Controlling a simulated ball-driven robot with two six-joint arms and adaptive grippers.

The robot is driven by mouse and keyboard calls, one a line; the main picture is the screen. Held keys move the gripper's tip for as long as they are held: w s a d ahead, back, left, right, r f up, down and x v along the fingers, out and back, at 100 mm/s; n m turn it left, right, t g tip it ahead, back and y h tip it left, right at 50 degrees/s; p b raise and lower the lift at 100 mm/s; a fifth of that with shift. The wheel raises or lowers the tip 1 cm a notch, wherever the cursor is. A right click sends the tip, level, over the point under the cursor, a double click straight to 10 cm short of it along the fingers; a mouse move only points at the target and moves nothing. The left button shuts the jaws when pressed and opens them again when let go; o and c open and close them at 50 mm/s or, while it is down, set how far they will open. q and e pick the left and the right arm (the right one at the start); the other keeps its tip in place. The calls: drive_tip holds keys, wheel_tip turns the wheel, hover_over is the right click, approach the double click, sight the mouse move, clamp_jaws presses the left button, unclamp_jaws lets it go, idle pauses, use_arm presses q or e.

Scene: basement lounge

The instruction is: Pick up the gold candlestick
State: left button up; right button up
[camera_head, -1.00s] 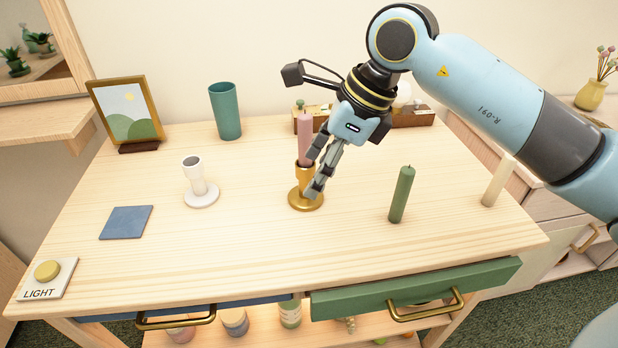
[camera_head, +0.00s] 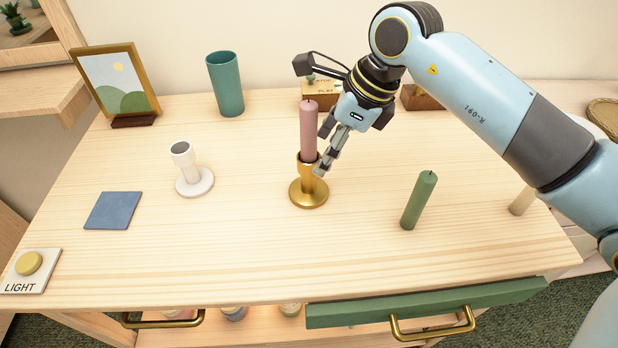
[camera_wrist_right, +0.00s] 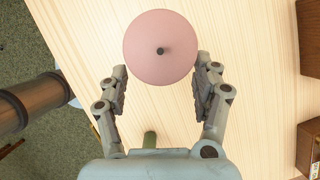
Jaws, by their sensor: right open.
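The gold candlestick (camera_head: 309,194) stands upright on the wooden table with a pink candle (camera_head: 309,130) in its cup. My right gripper (camera_head: 325,163) is open and empty, its fingers pointing down just right of the candlestick's cup and the candle. In the right wrist view the candle's round top (camera_wrist_right: 160,47) with its dark wick lies in front of the spread fingertips (camera_wrist_right: 160,78). There the candle hides the candlestick. I cannot tell whether a finger touches it. My left gripper is not in view.
A green candle (camera_head: 419,200) and a pale candle (camera_head: 521,201) stand to the right. A white candlestick (camera_head: 194,183), teal cup (camera_head: 226,84), picture frame (camera_head: 118,84) and blue square (camera_head: 113,210) are left. Wooden boxes (camera_head: 421,98) are behind. The front middle is clear.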

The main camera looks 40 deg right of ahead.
sight(318, 158)
drive_tip(key=x, duration=0.5)
drive_tip(key=shift+w+r+p, duration=0.1)
drive_tip(key=shift+w+p, duration=0.15)
drive_tip(key=shift+p, duration=0.15)
drive_tip(key=shift+a, duration=0.1)
clamp_jaws()
